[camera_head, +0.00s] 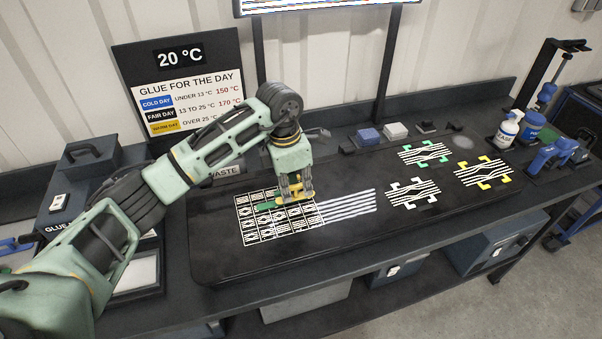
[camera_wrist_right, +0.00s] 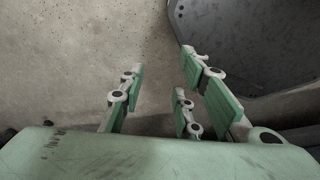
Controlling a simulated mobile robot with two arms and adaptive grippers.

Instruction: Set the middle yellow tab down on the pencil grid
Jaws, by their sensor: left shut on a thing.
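The pencil grid (camera_head: 250,236), white-outlined cells with small line symbols, lies on the left part of the black mat in the head view. My left gripper (camera_head: 295,194) points down over the grid's right side, shut on a yellow tab (camera_head: 301,198). The gripper covers part of the tab, and I cannot tell whether the tab touches the grid. A green piece (camera_head: 268,205) shows just left of the gripper, at the grid. My right gripper (camera_wrist_right: 162,70) shows only in the right wrist view, with its green-padded fingers apart and nothing between them.
White stripes (camera_head: 348,203) run right of the grid. Three line patterns with white, green and yellow corner marks (camera_head: 484,173) lie further right. Blue and white blocks (camera_head: 396,131) stand behind the mat. Bottles (camera_head: 508,130) and blue tools stand at far right. The mat's front is clear.

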